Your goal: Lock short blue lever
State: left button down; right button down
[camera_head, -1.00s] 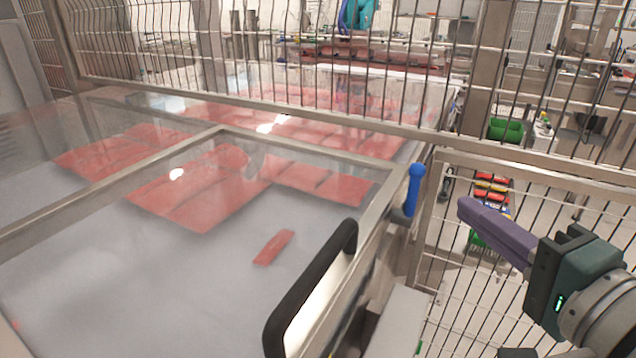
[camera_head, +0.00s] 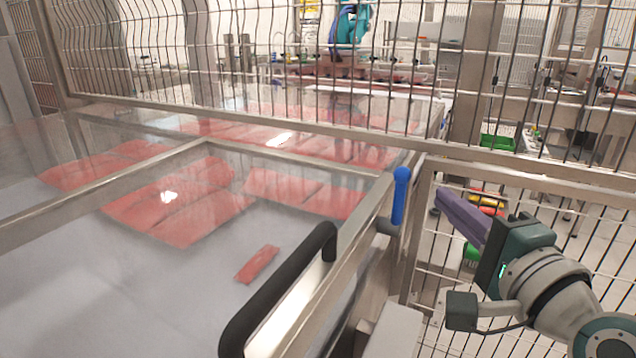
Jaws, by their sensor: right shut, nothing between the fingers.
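The short blue lever (camera_head: 400,196) stands upright on the metal frame at the right edge of the clear-lidded box. Its grey pivot (camera_head: 387,226) is at its foot. My right gripper (camera_head: 442,198) comes in from the right. Its purple fingers are shut and empty, pointing left toward the lever. In the picture there is a small gap between the fingertips and the lever; I cannot tell the depth between them. My left gripper is not in view.
A black handle (camera_head: 275,290) is on the near right edge of the transparent lid (camera_head: 90,265). Red pieces (camera_head: 180,200) lie under the lid. A wire fence (camera_head: 300,128) runs behind the box, and more mesh stands at the right behind my gripper.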

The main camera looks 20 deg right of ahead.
aim_at(394, 202)
jog(key=shift+w+a+p, duration=0.4)
jog(key=shift+w+a, duration=0.25)
jog(key=shift+w, duration=0.35)
jog(key=shift+w+a+p, duration=0.4)
jog(key=shift+w+a, duration=0.25)
jog(key=shift+w, duration=0.3)
